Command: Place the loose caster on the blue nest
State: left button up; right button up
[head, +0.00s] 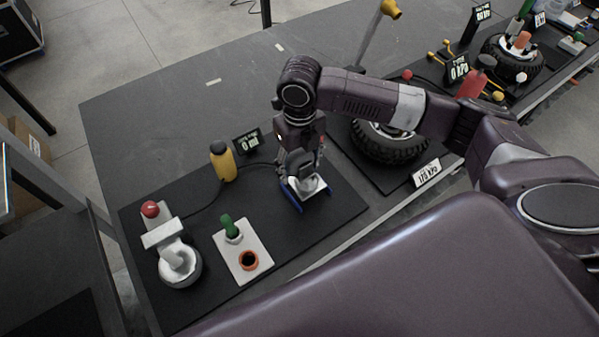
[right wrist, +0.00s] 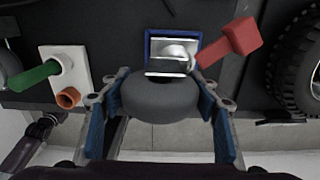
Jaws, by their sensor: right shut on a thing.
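The loose caster has a dark grey wheel (right wrist: 160,97) and a pale metal mount. My right gripper (right wrist: 158,118) is shut on the wheel, one blue-padded finger on each side. In the head view, my right gripper (head: 300,160) points down over the blue nest (head: 322,205), at the right part of the black mat. I cannot tell whether the mount touches the nest.
A white plate (head: 257,241) carries a green handle (head: 230,226) and an orange ring (head: 249,261). A white caster fixture (head: 178,262), a yellow bottle (head: 223,163) and a tyre (head: 390,145) stand around.

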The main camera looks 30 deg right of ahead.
aim_at(299, 153)
notch_tip(299, 153, down, 4)
jog(key=shift+r+p, duration=0.25)
jog(key=shift+p, duration=0.05)
jog(key=shift+f, duration=0.25)
jog(key=shift+f, duration=0.1)
jog(key=o, duration=1.6)
notch_tip(299, 153, up, 11)
jog(key=b, duration=0.2)
jog(key=shift+b, duration=0.3)
jog(key=shift+r, duration=0.6)
